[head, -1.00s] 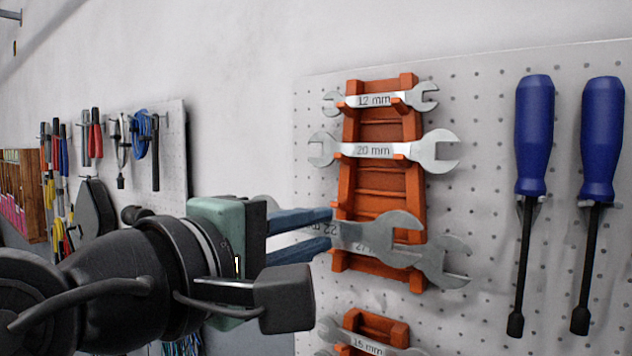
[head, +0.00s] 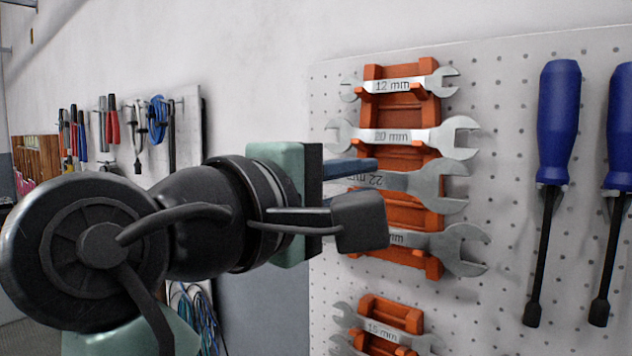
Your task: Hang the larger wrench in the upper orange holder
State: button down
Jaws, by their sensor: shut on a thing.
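My gripper (head: 350,180) is shut on a silver open-ended wrench (head: 412,183) marked 22. The wrench lies roughly level in front of the upper orange holder (head: 372,73), its open jaw pointing right. In the picture it is between the 20 mm wrench (head: 445,138) above and a larger wrench (head: 455,247) below. My wrist hides its left end and part of the holder. I cannot tell whether it touches the holder. The 12 mm wrench (head: 405,85) hangs at the holder's top.
A lower orange holder (head: 385,310) carries a 15 mm wrench (head: 380,330) and others. Two blue screwdrivers (head: 558,120) (head: 622,130) hang to the right on the white pegboard (head: 500,290). Pliers (head: 112,125) and a blue cable coil (head: 157,120) hang on a board at the left.

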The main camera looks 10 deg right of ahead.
aim_at(371, 182)
jog(key=shift+x, duration=2.05)
jog(key=shift+w+d+f, duration=0.55)
jog(key=shift+d+f, duration=0.15)
jog(key=shift+f, duration=0.1)
jog(key=c, duration=0.7)
grip_release()
jog(key=shift+f, duration=0.1)
